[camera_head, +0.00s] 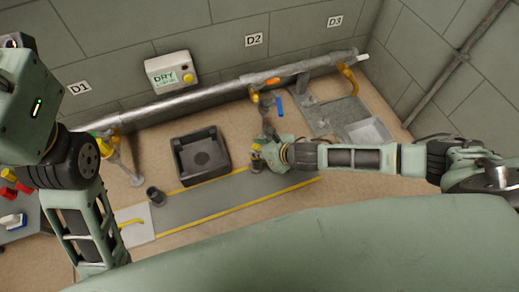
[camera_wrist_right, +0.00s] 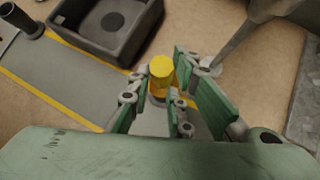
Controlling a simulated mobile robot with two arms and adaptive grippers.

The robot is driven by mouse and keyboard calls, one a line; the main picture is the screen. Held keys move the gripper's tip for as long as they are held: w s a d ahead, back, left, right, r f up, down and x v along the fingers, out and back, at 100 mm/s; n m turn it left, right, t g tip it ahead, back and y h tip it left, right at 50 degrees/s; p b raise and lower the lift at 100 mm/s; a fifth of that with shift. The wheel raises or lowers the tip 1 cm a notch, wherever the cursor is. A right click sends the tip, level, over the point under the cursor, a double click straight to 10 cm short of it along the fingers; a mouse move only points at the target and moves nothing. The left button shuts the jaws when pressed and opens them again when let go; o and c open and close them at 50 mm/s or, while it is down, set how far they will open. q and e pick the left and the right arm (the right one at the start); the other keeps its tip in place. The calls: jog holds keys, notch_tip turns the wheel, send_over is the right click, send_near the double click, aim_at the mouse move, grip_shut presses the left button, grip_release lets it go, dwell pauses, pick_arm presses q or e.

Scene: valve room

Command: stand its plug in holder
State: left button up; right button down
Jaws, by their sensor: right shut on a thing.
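The yellow plug (camera_wrist_right: 162,68) is between the green-padded fingers of my right gripper (camera_wrist_right: 165,92) in the right wrist view. The gripper is shut on it, and the plug's lower part is partly hidden by the fingers. In the head view my right gripper (camera_head: 262,156) is at the right part of the grey strip, beside a valve standpipe. A dark round cup, seemingly the holder (camera_head: 155,196), stands at the strip's left end. It also shows at the top left of the right wrist view (camera_wrist_right: 24,22). My left gripper is out of sight.
A black square tray (camera_head: 181,166) sits on the floor between cup and right gripper, behind the yellow-edged strip (camera_head: 205,200). A pipe (camera_head: 205,97) runs along the wall under signs D1, D2 and D3. A "DRY" box (camera_head: 165,78) hangs above. The strip's middle is clear.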

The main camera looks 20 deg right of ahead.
jog(key=shift+f, duration=0.75)
dwell(0.6)
jog(key=shift+f, duration=0.15)
dwell(0.3)
jog(key=c, duration=1.5)
grip_release()
jog(key=shift+c, duration=0.2)
jog(key=shift+o, duration=0.4)
jog(key=o, duration=0.4)
